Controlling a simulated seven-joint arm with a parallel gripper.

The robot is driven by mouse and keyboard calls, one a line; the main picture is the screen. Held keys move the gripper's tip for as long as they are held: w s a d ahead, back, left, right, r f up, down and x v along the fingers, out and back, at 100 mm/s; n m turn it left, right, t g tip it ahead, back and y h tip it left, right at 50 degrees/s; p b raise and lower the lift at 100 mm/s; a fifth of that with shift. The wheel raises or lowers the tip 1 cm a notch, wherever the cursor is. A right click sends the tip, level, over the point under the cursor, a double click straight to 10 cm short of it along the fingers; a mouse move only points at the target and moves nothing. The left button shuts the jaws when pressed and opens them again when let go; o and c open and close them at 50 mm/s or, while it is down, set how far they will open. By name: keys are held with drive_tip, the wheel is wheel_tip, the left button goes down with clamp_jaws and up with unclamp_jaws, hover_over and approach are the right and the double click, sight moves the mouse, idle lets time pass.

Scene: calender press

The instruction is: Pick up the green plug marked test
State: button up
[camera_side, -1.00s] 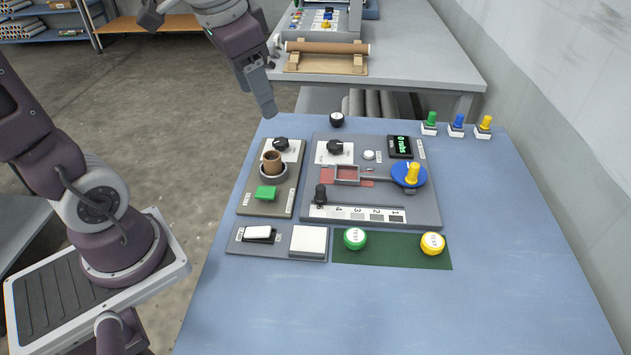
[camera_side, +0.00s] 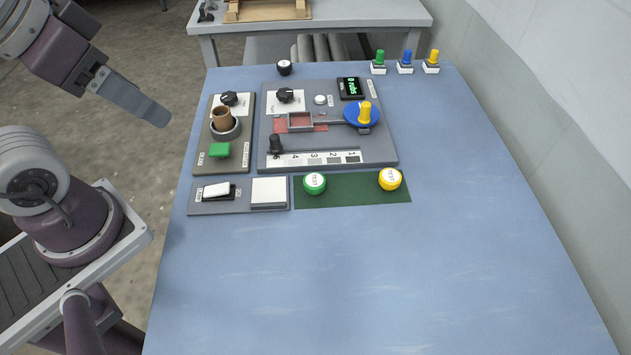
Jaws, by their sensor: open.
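The green plug marked test (camera_side: 315,183) is a round knob with a white lettered top. It stands at the left end of the dark green mat (camera_side: 350,197). A similar yellow plug (camera_side: 390,179) with a lettered top stands at the mat's right end. My gripper (camera_side: 160,118) is open and empty at the upper left, in the air beside the table's left edge. It is well apart from the green plug. The jaws are seen edge-on, so the gap between them is hidden.
Behind the mat is a grey panel (camera_side: 385,152) with a slider, a dial, a display and a blue disc. A panel with a brown cup (camera_side: 222,118) and green button is left of it. Small green, blue and yellow pegs stand at the back. The table's front (camera_side: 350,290) is clear.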

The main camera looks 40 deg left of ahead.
drive_tip(key=shift+o, duration=0.7)
drive_tip(key=n+g, duration=0.5)
drive_tip(key=n, duration=1.3)
hover_over(314, 179)
drive_tip(key=f, duration=1.7)
drive_tip(key=shift+s+a+f, duration=0.1)
drive_tip(key=shift+a+f, duration=0.2)
drive_tip(key=shift+a, duration=0.05)
drive_tip(key=shift+n+g, duration=0.3)
drive_tip(key=shift+n, duration=0.3)
drive_tip(key=f, duration=0.9)
drive_tip(key=shift+d, duration=0.35)
clamp_jaws()
drive_tip(key=shift+r, duration=0.15)
